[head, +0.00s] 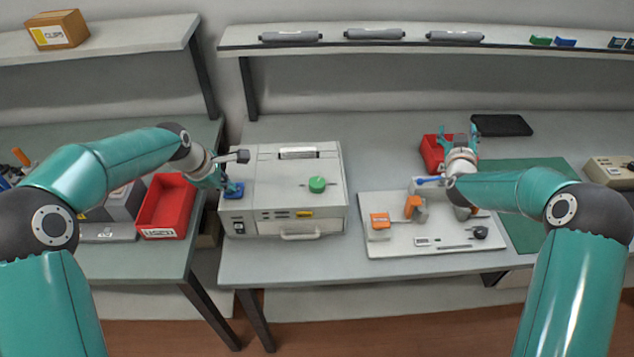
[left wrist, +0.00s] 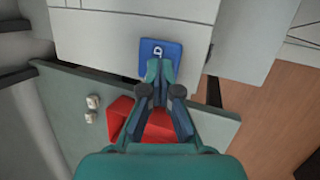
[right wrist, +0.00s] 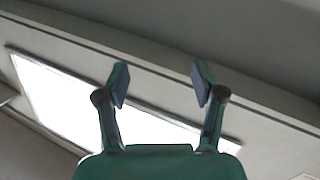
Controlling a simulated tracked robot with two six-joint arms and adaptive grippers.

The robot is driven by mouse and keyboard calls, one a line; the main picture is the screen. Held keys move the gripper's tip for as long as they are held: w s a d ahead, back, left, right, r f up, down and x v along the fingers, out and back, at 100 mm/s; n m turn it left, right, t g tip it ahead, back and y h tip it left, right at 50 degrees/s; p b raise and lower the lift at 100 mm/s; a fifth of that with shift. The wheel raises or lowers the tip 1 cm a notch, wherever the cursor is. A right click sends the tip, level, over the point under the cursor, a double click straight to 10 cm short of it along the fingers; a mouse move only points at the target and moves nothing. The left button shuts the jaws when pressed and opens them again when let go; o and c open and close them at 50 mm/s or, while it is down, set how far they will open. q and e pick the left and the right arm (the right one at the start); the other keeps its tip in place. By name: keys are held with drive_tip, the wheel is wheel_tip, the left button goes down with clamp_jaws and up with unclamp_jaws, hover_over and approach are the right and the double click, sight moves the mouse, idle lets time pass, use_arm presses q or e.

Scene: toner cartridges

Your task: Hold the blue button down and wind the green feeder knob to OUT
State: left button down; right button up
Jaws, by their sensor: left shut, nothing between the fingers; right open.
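The blue button (head: 234,191) is on the left part of the top of the light grey machine (head: 270,215). My left gripper (head: 229,186) is shut and empty, its fingertips at the blue button. In the left wrist view the fingertips (left wrist: 160,66) overlap the near edge of the blue button (left wrist: 158,50); whether it is pressed in, I cannot tell. The green knob (head: 317,184) stands on the machine's top, right of the button, with nothing touching it. My right gripper (head: 458,135) is open and empty, raised above the worktable; its spread fingers (right wrist: 160,85) show in the right wrist view.
A white board (head: 385,243) with orange parts lies right of the machine, under my right arm. A red bin (head: 165,208) stands left, another red bin (head: 431,153) behind the board. A green mat (head: 530,225) lies at right. Grey cartridges (head: 375,33) lie on the shelf.

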sight(320, 188)
drive_tip(key=s+a+f+m+h, duration=0.3)
drive_tip(key=s+m, duration=0.1)
drive_tip(key=s, duration=0.4)
drive_tip(key=s+a+f+n+y, duration=0.1)
drive_tip(key=a+y, duration=0.1)
drive_tip(key=a, duration=0.4)
drive_tip(key=s+a+f+n+t+y, duration=0.1)
drive_tip(key=s+a+y, duration=0.1)
drive_tip(key=a, duration=0.4)
drive_tip(key=s+a+f+n+t+y, duration=0.1)
drive_tip(key=s+a+y, duration=0.1)
drive_tip(key=a, duration=0.5)
drive_tip(key=shift+s+f+n, duration=0.1)
drive_tip(key=shift+f+n, duration=0.25)
drive_tip(key=shift+n, duration=0.05)
drive_tip(key=s+a+f+n+y, duration=0.1)
drive_tip(key=s+a+n+y, duration=0.15)
drive_tip(key=a, duration=0.35)
drive_tip(key=s+a+f+n+y, duration=0.1)
drive_tip(key=s+a+y, duration=0.25)
drive_tip(key=a, duration=0.25)
drive_tip(key=w, duration=0.4)
drive_tip(key=w+a, duration=0.1)
drive_tip(key=w, duration=0.3)
drive_tip(key=w+a, duration=0.1)
drive_tip(key=w, duration=0.3)
drive_tip(key=shift+a, duration=0.25)
